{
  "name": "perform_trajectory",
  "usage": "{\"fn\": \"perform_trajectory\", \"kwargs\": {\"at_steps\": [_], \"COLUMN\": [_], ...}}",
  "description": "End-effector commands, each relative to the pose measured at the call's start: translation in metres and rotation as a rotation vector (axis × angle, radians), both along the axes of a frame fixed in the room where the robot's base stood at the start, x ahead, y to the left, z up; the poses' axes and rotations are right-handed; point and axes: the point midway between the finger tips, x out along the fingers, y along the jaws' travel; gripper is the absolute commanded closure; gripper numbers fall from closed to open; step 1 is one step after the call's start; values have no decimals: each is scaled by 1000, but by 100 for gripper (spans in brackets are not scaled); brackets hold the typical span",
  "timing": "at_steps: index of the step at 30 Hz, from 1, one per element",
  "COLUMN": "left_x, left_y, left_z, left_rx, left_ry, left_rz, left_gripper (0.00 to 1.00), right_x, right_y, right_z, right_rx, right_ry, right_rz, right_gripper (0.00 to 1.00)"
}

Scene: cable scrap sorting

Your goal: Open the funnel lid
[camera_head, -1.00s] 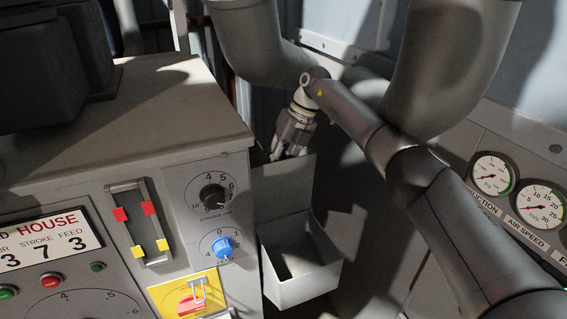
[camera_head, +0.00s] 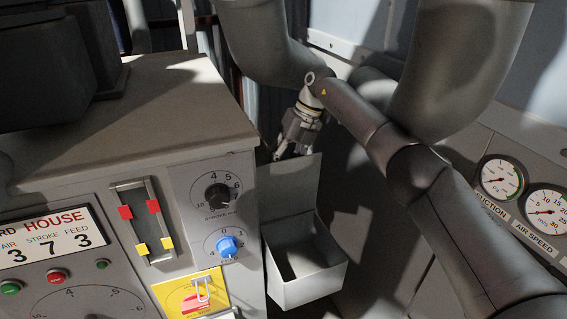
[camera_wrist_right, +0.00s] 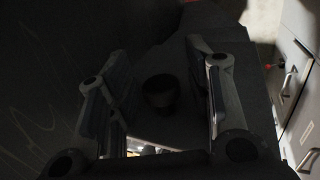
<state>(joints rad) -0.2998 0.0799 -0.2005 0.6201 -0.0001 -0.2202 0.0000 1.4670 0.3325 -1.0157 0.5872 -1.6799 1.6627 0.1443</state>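A light grey open-topped box (camera_head: 308,289), which looks like the funnel, stands right of the control cabinet. A flat grey panel (camera_head: 290,188), seemingly its lid, stands upright at the box's back edge, and the box's inside shows. My right gripper (camera_head: 291,156) points down at the panel's top edge; whether it touches the panel cannot be told. In the right wrist view the fingers (camera_wrist_right: 160,105) are apart, with a dark round knob (camera_wrist_right: 160,90) visible between them and not clearly gripped. That view is very dark. My left gripper is not in view.
The control cabinet (camera_head: 130,100) with a blue knob (camera_head: 227,246) and yellow switch plate (camera_head: 190,295) borders the box on the left. Large grey pipes (camera_head: 262,45) hang close above the gripper. Gauges (camera_head: 502,178) are on a panel at right.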

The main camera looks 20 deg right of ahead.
Motion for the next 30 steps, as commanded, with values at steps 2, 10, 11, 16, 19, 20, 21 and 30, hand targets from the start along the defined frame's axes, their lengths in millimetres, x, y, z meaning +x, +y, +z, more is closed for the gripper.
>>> {"fn": "perform_trajectory", "kwargs": {"at_steps": [2, 10, 11, 16, 19, 20, 21, 30], "left_x": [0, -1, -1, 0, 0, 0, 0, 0], "left_y": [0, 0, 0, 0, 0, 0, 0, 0], "left_z": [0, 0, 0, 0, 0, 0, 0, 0], "left_rx": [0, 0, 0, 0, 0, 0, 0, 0], "left_ry": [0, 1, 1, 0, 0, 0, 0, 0], "left_rz": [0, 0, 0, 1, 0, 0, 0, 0], "left_gripper": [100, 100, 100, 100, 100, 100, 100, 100], "right_x": [0, 0, 0, 0, 0, 0, -1, -1], "right_y": [0, -9, -11, -21, -26, -27, -28, -29], "right_z": [0, 21, 26, 52, 62, 65, 67, 69], "right_rx": [0, -1, -1, 0, 0, 0, 0, 0], "right_ry": [0, -2, -3, -1, -1, -1, -1, 1], "right_rz": [0, -3, -3, -3, -1, 0, -1, 0], "right_gripper": [53, 53, 53, 53, 53, 53, 53, 53]}}
